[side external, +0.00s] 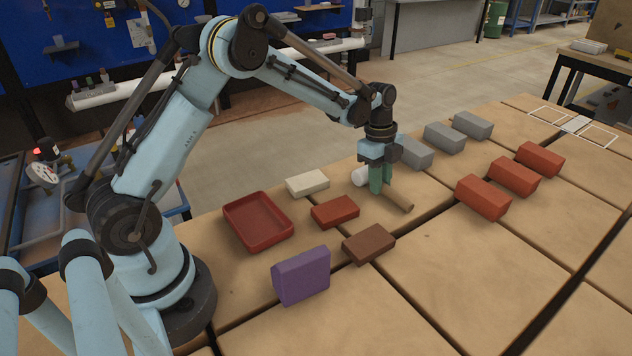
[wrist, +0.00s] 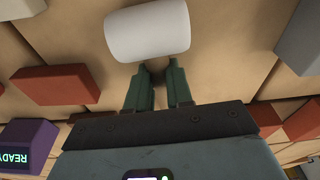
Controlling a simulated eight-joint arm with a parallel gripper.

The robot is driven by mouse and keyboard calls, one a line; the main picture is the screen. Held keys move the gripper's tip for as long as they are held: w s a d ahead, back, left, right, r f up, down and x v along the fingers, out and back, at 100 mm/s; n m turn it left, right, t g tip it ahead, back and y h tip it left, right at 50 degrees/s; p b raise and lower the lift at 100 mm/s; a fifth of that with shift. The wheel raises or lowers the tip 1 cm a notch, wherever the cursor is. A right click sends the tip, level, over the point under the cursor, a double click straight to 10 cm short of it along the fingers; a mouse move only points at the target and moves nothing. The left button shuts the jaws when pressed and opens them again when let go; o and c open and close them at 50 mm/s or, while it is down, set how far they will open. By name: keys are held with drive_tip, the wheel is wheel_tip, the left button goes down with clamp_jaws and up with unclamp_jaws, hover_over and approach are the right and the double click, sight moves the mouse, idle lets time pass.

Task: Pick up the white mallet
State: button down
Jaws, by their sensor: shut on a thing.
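The white mallet has a white cylindrical head (side external: 360,176) and a tan handle (side external: 398,201). In the side view it is at or very near the table top, beneath my gripper (side external: 379,186). The green fingers are closed around the handle close to the head. In the wrist view the mallet head (wrist: 148,32) fills the top middle, just beyond the fingertips of my gripper (wrist: 157,78). The fingers hide most of the handle there. I cannot tell whether the mallet is clear of the table.
Near the mallet lie a red brick (side external: 335,211), a cream brick (side external: 307,183) and a brown brick (side external: 369,244). A red tray (side external: 230,218) and a purple block (side external: 301,276) are to the left. Grey bricks (side external: 444,136) and red bricks (side external: 484,197) stand to the right. The front right table is clear.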

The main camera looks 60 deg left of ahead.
sight(385, 188)
drive_tip(key=shift+r, duration=0.55)
drive_tip(key=r, duration=0.1)
drive_tip(key=d+r, duration=0.1)
drive_tip(key=r, duration=0.2)
drive_tip(key=shift+s+d, duration=0.2)
drive_tip(key=shift+s, duration=0.15)
drive_tip(key=s+d+r, duration=0.4)
drive_tip(key=d+r, duration=0.1)
drive_tip(key=d, duration=0.3)
drive_tip(key=s+a+t+h, duration=0.2)
drive_tip(key=s+a+h, duration=0.25)
drive_tip(key=s, duration=0.45)
drive_tip(key=shift+y, duration=0.45)
drive_tip(key=shift+w+a+f, duration=0.1)
drive_tip(key=shift+a+f, duration=0.1)
drive_tip(key=shift+f, duration=1.15)
drive_tip(key=shift+w+a+f, duration=0.1)
drive_tip(key=shift+a+f, duration=0.05)
drive_tip(key=shift+f, duration=1.2)
drive_tip(key=shift+f, duration=0.55)
drive_tip(key=shift+r, duration=0.15)
wheel_tip(385, 188, up, 7)
